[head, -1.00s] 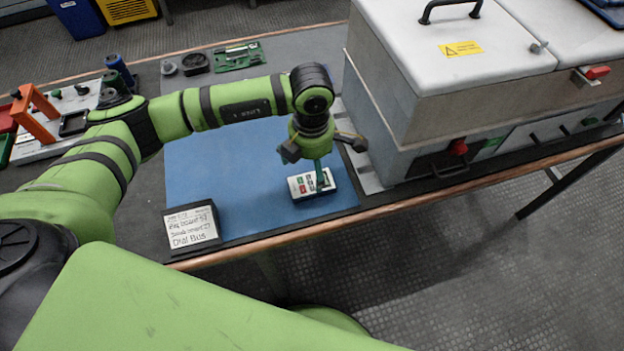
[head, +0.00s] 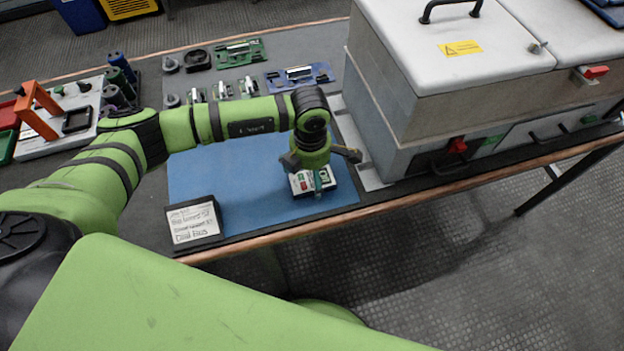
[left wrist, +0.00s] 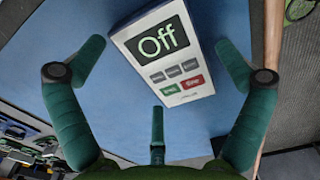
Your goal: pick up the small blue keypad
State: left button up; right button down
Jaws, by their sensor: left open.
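A small handheld unit (head: 302,182) with a white face, a dark screen and several keys lies on the blue mat (head: 230,165). My right gripper is not in view.
A sign block (head: 195,223) stands at the mat's front left. A large grey cabinet (head: 400,120) stands close on the right. Green boards (head: 240,53) and a blue board (head: 299,76) lie behind my arm. The table's front edge (head: 280,237) is near.

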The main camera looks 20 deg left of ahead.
aim_at(310, 175)
pick_arm(q)
jog(key=shift+f, duration=0.15)
dwell(0.3)
jog(key=c, duration=1)
jog(key=shift+c, duration=0.2)
jog(key=shift+r+p, duration=0.35)
notch_tip(310, 175, up, 10)
jog(key=b, duration=0.1)
jog(key=shift+b, duration=0.4)
